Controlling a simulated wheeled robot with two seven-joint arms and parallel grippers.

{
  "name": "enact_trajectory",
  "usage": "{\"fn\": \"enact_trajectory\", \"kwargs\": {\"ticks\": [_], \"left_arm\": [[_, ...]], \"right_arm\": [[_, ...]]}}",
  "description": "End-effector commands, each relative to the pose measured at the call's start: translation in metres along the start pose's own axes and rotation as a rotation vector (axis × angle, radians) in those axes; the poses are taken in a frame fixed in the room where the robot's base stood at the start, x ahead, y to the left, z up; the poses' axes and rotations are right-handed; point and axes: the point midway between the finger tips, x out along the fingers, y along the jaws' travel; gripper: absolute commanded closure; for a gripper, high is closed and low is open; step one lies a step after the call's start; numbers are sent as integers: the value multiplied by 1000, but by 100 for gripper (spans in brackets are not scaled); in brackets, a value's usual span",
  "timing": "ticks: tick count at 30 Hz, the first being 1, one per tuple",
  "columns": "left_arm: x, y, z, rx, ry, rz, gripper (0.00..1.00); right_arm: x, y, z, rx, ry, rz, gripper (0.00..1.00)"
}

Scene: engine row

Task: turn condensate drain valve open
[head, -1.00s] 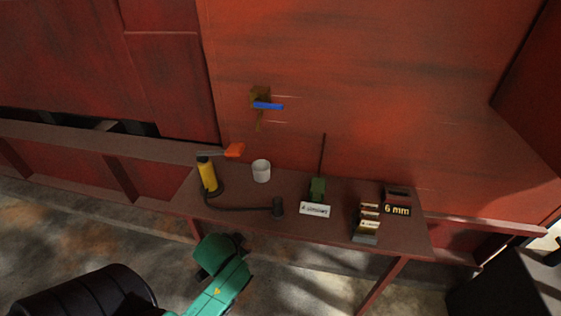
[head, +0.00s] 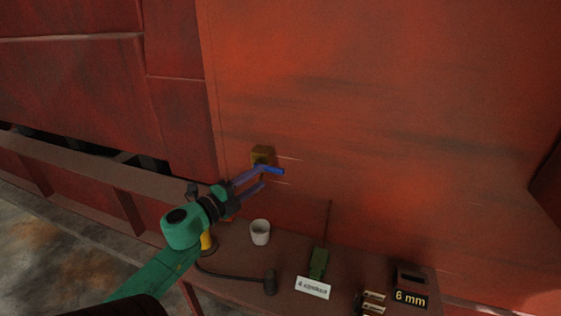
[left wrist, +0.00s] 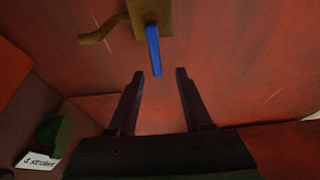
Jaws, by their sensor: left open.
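The condensate drain valve is a brass body (head: 262,154) on the red panel, with a blue lever handle (head: 273,171). In the head view the lever points right and slightly down. The left wrist view shows the blue lever (left wrist: 154,50), the brass body (left wrist: 150,12) and a curved brass spout (left wrist: 103,29). My left gripper (head: 262,178) is open, its fingers reaching toward the lever from the left. In the left wrist view the lever's tip lies just beyond the gap between the fingertips (left wrist: 160,74); I see no contact. My right gripper is not in view.
A brown bench below the valve holds a white cup (head: 260,232), a black hose end (head: 270,282), a green tool (head: 318,263) with a label, and a "6 mm" box (head: 410,285). A yellow canister (head: 208,242) is partly behind my left arm. The panel right of the valve is clear.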

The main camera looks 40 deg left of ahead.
Motion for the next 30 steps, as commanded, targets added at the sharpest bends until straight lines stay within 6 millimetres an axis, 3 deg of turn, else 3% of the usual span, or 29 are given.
{"fn": "enact_trajectory", "kwargs": {"ticks": [2,5,9,14,21,23,25,26,30], "left_arm": [[23,-6,0,2,3,-6,50],[48,-5,0,0,0,-5,50],[74,-3,0,-2,-1,-4,50],[88,-1,0,-1,-1,-1,50],[89,0,0,-2,0,0,50],[89,0,0,-2,0,0,69],[89,0,0,-2,0,0,96],[89,0,0,-2,0,0,100],[89,0,0,-2,0,0,100]], "right_arm": [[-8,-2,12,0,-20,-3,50],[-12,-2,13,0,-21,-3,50],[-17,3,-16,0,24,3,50],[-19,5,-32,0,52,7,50],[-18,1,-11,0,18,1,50],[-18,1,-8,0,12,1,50],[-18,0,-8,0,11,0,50],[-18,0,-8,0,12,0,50],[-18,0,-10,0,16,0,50]]}}
